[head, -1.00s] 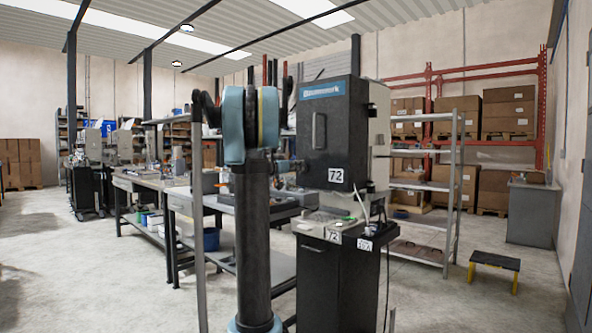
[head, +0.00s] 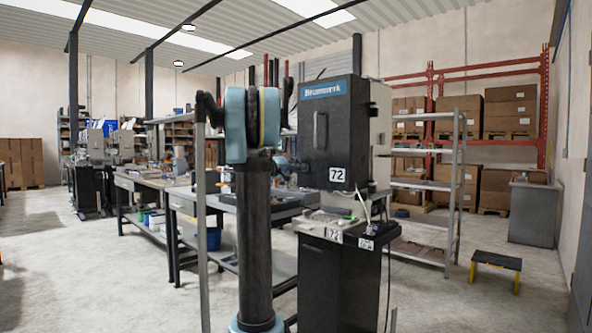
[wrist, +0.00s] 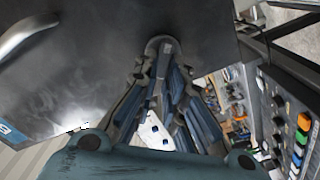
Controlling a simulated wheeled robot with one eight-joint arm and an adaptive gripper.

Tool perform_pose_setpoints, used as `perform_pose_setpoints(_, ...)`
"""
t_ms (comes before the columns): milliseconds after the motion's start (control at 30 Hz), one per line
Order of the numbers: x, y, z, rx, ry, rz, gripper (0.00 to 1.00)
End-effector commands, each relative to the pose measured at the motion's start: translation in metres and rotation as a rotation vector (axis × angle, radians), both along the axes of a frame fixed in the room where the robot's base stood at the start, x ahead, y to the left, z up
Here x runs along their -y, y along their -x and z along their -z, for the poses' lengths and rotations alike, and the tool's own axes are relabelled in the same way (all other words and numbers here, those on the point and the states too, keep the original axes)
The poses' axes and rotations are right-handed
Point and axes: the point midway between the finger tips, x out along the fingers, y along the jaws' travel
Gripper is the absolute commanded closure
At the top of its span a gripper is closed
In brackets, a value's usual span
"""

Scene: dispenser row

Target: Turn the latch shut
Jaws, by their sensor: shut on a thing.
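The dark cabinet (head: 328,135) marked 72 stands right of my arm in the head view, with an upright handle (head: 320,130) on its front. In the wrist view its dark face (wrist: 90,70) fills the upper left, with a pale curved handle (wrist: 28,36) at the edge. My gripper (wrist: 163,58) is at the right edge of this face, its fingers shut on a small grey piece, which looks like the latch (wrist: 166,46). The fingers hide most of the latch, so its angle is hard to tell.
Below the cabinet is a black base (head: 340,280) with a hanging cable. A workbench (head: 185,195) runs off to the left. In the wrist view a panel with coloured buttons (wrist: 300,138) lies at the right. A low step stool (head: 496,263) stands on open floor at the right.

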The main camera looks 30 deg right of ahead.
Motion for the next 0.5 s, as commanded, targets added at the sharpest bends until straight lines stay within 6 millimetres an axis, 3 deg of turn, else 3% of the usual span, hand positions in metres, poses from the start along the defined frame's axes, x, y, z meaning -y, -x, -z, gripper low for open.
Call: perform_pose_setpoints(500,-0.0041,-0.0073,0.0076,-0.432,0.165,-0.010,1.00)
